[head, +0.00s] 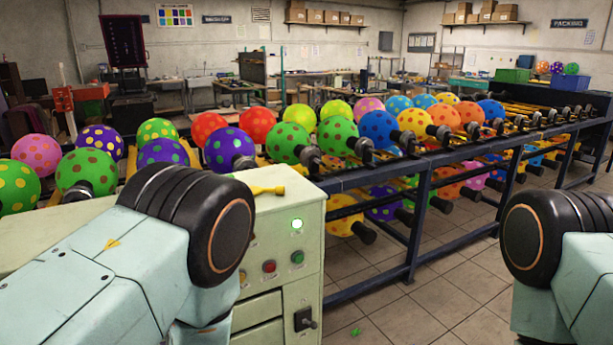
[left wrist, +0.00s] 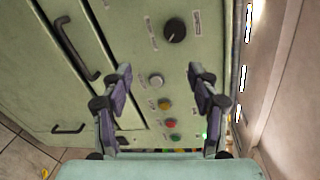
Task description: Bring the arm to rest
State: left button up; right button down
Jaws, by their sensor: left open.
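My left gripper (left wrist: 159,72) shows in the left wrist view, its two fingers spread apart with nothing between them. It is in front of a pale green cabinet face; I cannot tell the exact distance. On that face are a black knob (left wrist: 175,30), a white button (left wrist: 156,81), a yellow button (left wrist: 165,104) and a red button (left wrist: 172,123). In the head view my arm links come in at lower left and lower right, but both grippers are out of that picture.
A pale green control cabinet (head: 312,240) with a lit green lamp (head: 297,224) stands between my arms. A yellow handle-like part (head: 266,190) lies on its top. A dark blue rack (head: 413,215) of spotted balloons runs to the back right. Tiled floor (head: 440,300) is open at front right.

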pick_arm(q)
jog(key=s+d+f+n+g+h+b, duration=0.35)
jog(key=s+f+n+g+h, duration=0.5)
jog(key=s+f, duration=0.85)
jog(key=s+d+f+n+g+b, duration=0.2)
jog(key=s+f+n+g+b, duration=0.2)
jog(key=s, duration=0.8)
notch_tip(320, 180, down, 3)
jog(key=shift+s+f+n+g+h+b, duration=0.15)
jog(key=shift+s+n+g+h+b, duration=0.15)
jog(key=shift+n+g, duration=0.6)
